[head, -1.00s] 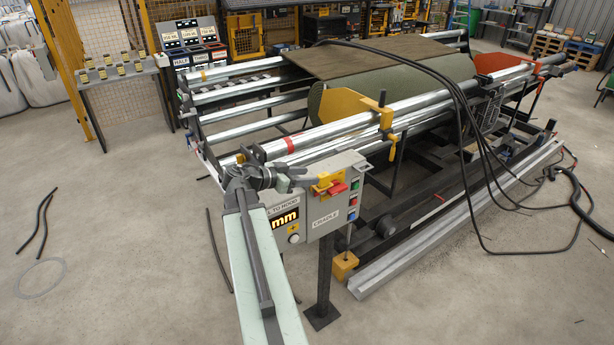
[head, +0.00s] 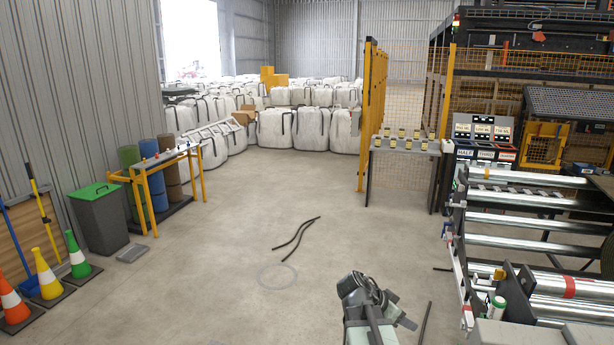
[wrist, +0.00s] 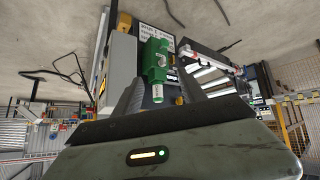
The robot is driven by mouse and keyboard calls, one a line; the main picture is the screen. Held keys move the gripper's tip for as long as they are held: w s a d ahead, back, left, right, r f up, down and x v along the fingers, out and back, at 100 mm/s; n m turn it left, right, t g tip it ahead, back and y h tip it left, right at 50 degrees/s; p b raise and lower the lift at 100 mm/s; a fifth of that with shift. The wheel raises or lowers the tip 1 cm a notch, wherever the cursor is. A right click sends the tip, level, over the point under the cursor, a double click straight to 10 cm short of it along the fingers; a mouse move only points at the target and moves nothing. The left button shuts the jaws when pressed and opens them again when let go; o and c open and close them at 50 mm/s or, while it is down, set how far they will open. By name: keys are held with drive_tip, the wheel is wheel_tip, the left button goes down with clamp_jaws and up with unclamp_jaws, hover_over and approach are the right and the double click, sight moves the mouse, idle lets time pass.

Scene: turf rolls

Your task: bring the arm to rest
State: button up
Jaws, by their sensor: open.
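My arm (head: 368,315) shows at the bottom centre of the head view, folded close to my body; its fingers are hard to make out there. In the wrist view my gripper (wrist: 160,80) is open, with two grey fingers apart. A green fitting (wrist: 155,62) shows beyond and between the fingertips; I cannot tell how far off it is. I see nothing clearly held.
The roller cradle (head: 520,219) stands close on the right. A shelf of small blocks (head: 404,149) is ahead. Black strips (head: 296,236) and a ring (head: 277,276) lie on the floor. Cones (head: 46,276) and a bin (head: 100,220) line the left. Mid-floor is largely clear.

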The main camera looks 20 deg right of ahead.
drive_tip(key=a+f+n+y, duration=0.2)
drive_tip(key=a+n, duration=0.3)
drive_tip(key=a, duration=0.4)
drive_tip(key=s+a+f+n+y, duration=0.1)
drive_tip(key=a+f+n+y, duration=0.2)
drive_tip(key=a, duration=0.7)
drive_tip(key=s+a+f+n+y, duration=0.1)
drive_tip(key=a+f+n+y, duration=0.1)
drive_tip(key=a+n+y, duration=0.2)
drive_tip(key=a+n, duration=0.3)
drive_tip(key=a, duration=0.2)
drive_tip(key=shift+a+f+g, duration=0.3)
drive_tip(key=shift+a, duration=0.05)
drive_tip(key=shift+s, duration=0.1)
drive_tip(key=shift+c, duration=0.3)
